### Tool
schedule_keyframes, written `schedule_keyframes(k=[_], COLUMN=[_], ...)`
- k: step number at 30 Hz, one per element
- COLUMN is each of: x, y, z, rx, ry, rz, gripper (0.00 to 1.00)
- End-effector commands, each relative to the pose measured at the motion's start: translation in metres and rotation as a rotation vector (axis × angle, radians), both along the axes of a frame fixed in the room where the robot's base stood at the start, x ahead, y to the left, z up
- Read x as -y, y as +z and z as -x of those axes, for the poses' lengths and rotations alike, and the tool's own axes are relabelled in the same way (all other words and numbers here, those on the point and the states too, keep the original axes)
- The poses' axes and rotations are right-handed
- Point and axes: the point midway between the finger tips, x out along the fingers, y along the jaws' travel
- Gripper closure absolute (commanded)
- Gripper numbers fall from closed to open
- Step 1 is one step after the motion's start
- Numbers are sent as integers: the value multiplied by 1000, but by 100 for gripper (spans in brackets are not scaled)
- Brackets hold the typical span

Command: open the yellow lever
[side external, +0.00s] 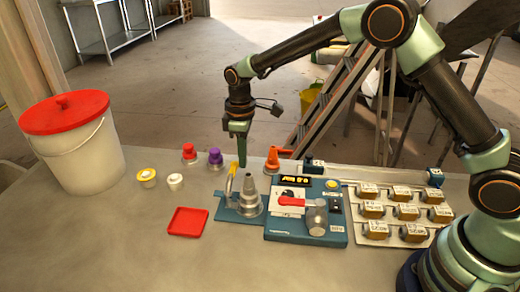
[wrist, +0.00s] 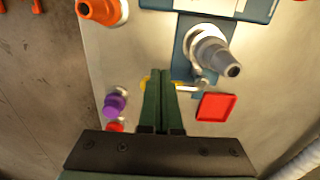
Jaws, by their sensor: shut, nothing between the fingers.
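The yellow lever (side external: 233,172) stands up from a blue base plate (side external: 225,207), beside a grey stepped cone fitting (side external: 250,195). In the side view the fingertips are beside the lever's top, slightly right; contact cannot be told. The closed fingers (wrist: 161,73) also show in the wrist view.
A blue machine (side external: 305,235) with a red handle (side external: 290,201) stands right of the plate. A red tray (side external: 187,221) lies in front. Red (side external: 189,153), purple (side external: 215,158) and orange (side external: 272,158) pieces stand behind. A lidded bucket (side external: 72,145) is left; labelled blocks (side external: 405,212) are right.

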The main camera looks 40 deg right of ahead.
Motion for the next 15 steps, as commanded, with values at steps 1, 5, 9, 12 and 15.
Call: schedule_keyframes(k=[1, 5, 9, 12, 15], x=[0, 0, 0, 0, 0], y=[0, -2, -11, -16, -16], z=[0, 0, 0, 0, 0], rx=[0, -1, -1, -1, 0], ry=[0, 0, 0, 0, 0], rz=[0, 0, 0, 0, 0], gripper=[100, 100, 100, 100, 100])
